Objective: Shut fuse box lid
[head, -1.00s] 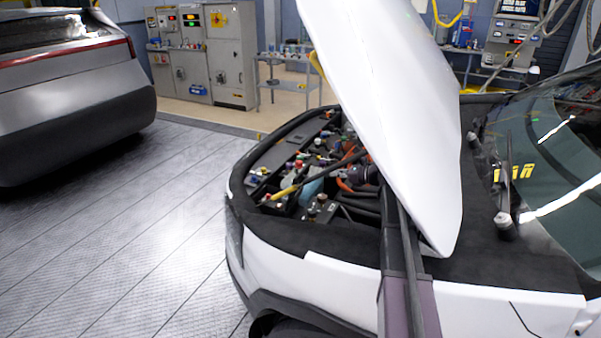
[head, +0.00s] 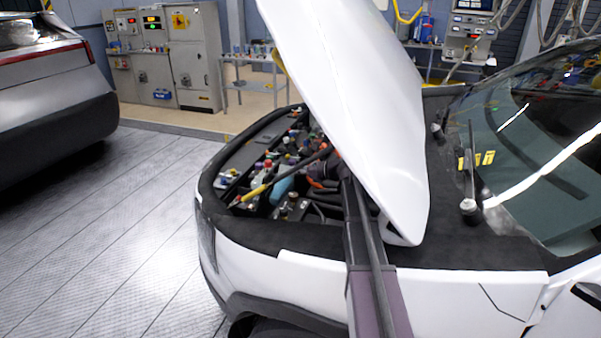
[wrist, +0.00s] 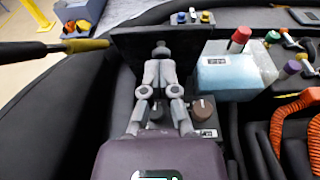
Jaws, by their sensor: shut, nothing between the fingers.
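In the wrist view, a flat dark panel (wrist: 128,62) stands upright just ahead of my gripper; it looks like the fuse box lid, raised. My gripper (wrist: 161,50) is shut and empty, its fingertips in front of the panel near its upper edge. I cannot tell whether they touch it. Below the fingers are dark boxes with a brown round cap (wrist: 204,108) and a white label; my gripper hides part of them. In the head view my arm reaches into the engine bay, and the gripper and lid cannot be made out clearly.
The white hood (head: 350,100) is raised over the bay, close to my arm. A rod with a yellow grip (head: 256,191) crosses the bay's left side. A pale blue tank (wrist: 225,78) with a red cap stands right of the panel; orange hoses (wrist: 290,115) lie farther right.

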